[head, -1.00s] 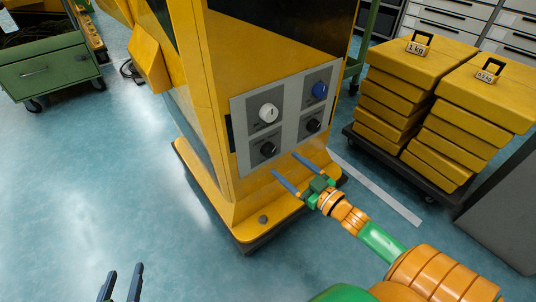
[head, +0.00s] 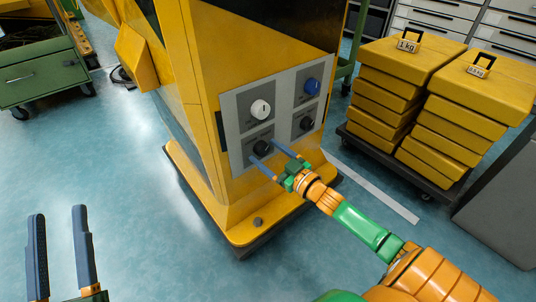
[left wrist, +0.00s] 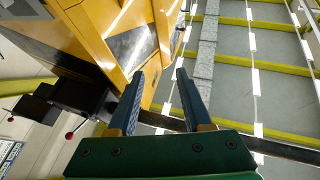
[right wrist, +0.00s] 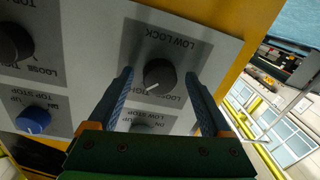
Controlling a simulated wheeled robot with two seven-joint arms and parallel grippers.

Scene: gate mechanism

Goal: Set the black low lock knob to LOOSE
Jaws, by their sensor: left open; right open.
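The black low lock knob (head: 262,146) is at the lower left of the grey panel in the head view. In the right wrist view, upside down, the knob (right wrist: 160,74) sits below its LOW LOCK label. Its white mark points to the lower left, seemingly toward TIGHT; the small print is partly hidden. My right gripper (right wrist: 158,76) is open, with one finger on each side of the knob. Contact cannot be told. In the head view the right gripper (head: 263,151) reaches the panel from below. My left gripper (head: 58,213) is open and empty, away from the panel.
A white knob (head: 260,109), a blue knob (head: 312,86) and another black knob (head: 306,123) are close by on the panel (head: 284,105). The yellow machine base (head: 240,233) juts out below. Stacked yellow weights (head: 395,90) stand at the right.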

